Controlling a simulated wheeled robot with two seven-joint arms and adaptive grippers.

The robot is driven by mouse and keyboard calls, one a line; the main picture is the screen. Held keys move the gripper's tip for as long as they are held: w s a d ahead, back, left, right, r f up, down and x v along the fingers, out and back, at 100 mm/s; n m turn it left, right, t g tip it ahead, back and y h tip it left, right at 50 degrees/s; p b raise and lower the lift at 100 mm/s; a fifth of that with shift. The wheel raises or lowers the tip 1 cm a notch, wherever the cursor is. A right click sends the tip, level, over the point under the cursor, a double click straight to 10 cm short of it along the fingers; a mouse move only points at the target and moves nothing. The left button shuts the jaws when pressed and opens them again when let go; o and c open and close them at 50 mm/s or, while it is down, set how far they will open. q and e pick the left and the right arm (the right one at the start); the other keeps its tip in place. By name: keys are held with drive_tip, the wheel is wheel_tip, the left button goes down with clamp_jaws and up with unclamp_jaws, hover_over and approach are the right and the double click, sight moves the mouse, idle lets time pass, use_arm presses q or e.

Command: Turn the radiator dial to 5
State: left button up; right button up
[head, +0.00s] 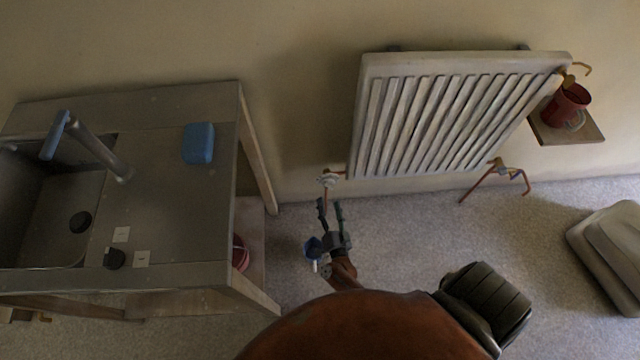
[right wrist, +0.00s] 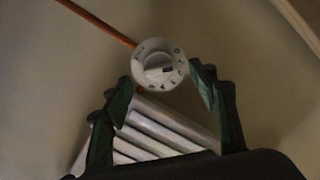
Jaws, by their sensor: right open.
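The white radiator (head: 450,115) hangs on the wall in the head view. Its round white dial (head: 327,180) sits on a copper pipe at the radiator's lower left corner. In the right wrist view the dial (right wrist: 160,65) shows its face with small marks around the rim, too small to read surely, and a dark mark on its raised grip. My right gripper (head: 330,205) is open just below the dial in the head view. In the right wrist view its green fingers (right wrist: 168,90) stand either side of the dial, apart from it. My left gripper is out of view.
A metal sink counter (head: 165,215) with a blue-handled tap (head: 90,145) and a blue box (head: 198,143) stands to the left. A small shelf (head: 590,135) with a red mug (head: 566,106) is at the right. A grey cushion-like object (head: 610,255) lies on the carpet.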

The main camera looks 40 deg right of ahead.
sight(329, 188)
drive_tip(key=shift+w+d+r+m+g+h+b, duration=0.15)
drive_tip(key=shift+w+d+m+h+b, duration=0.15)
drive_tip(key=shift+d+m+h, duration=0.15)
drive_tip(key=shift+w+d+m+g+h+b, duration=0.15)
drive_tip(key=shift+w+d+m+h+b, duration=0.15)
drive_tip(key=shift+m+h, duration=0.2)
drive_tip(key=b+x, duration=0.2)
drive_tip(key=x, duration=0.5)
drive_tip(key=shift+w+r, duration=0.1)
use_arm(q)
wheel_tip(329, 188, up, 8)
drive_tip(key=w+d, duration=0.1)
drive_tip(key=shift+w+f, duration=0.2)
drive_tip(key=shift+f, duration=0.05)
use_arm(e)
drive_tip(key=shift+c, duration=0.3)
drive_tip(key=c, duration=1.1)
